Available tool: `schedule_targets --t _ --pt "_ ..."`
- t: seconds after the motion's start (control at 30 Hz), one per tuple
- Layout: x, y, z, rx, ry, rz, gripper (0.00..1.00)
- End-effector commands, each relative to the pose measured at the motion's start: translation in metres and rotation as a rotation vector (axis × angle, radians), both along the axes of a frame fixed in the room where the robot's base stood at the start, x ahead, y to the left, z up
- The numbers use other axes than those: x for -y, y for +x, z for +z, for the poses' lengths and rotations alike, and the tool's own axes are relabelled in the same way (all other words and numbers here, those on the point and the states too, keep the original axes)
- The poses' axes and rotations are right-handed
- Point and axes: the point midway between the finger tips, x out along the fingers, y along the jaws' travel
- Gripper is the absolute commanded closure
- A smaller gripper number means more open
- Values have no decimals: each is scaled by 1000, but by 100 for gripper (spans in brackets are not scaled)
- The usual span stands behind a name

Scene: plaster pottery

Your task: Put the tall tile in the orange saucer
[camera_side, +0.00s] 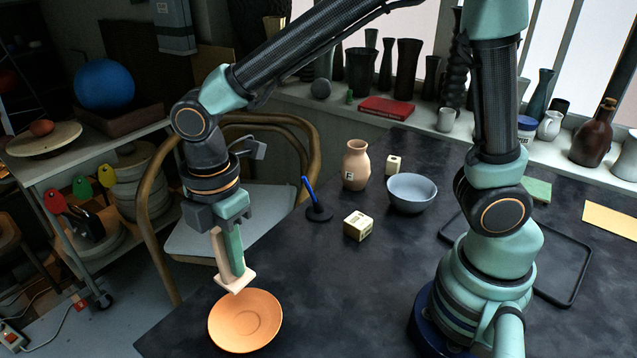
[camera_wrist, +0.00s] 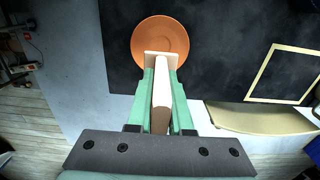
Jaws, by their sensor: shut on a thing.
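My gripper (camera_side: 231,262) is shut on the tall tile (camera_side: 221,258), a pale pinkish-cream upright piece with a wider flat end at the bottom. In the wrist view the tile (camera_wrist: 161,88) stands between the two green fingers (camera_wrist: 160,100), its flat end beyond the fingertips. The orange saucer (camera_side: 225,331) lies on the dark table near its front left edge. The tile hangs above the saucer's far side in the side view, apart from it. In the wrist view the saucer (camera_wrist: 160,30) shows just past the tile's flat end, which overlaps its rim in the picture.
On the table stand a cream cube (camera_side: 357,226), a smaller cube (camera_side: 393,164), a peach vase (camera_side: 355,168), a grey-blue bowl (camera_side: 411,194) and a blue pen in a holder (camera_side: 318,212). A wooden chair (camera_side: 215,240) is behind the arm.

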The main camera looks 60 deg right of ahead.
Motion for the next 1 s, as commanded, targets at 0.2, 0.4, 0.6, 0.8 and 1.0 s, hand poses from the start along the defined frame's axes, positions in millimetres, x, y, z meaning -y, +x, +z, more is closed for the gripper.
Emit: schedule_targets --t 0.2,0.4,0.6,0.8,1.0 --pt "1 -1 -52 -6 -4 0 100" --pt "0 0 -73 0 0 0 100" --pt "1 0 -95 -3 -2 1 100" --pt "0 0 -112 0 0 1 100" --pt "0 0 -112 1 1 1 100"
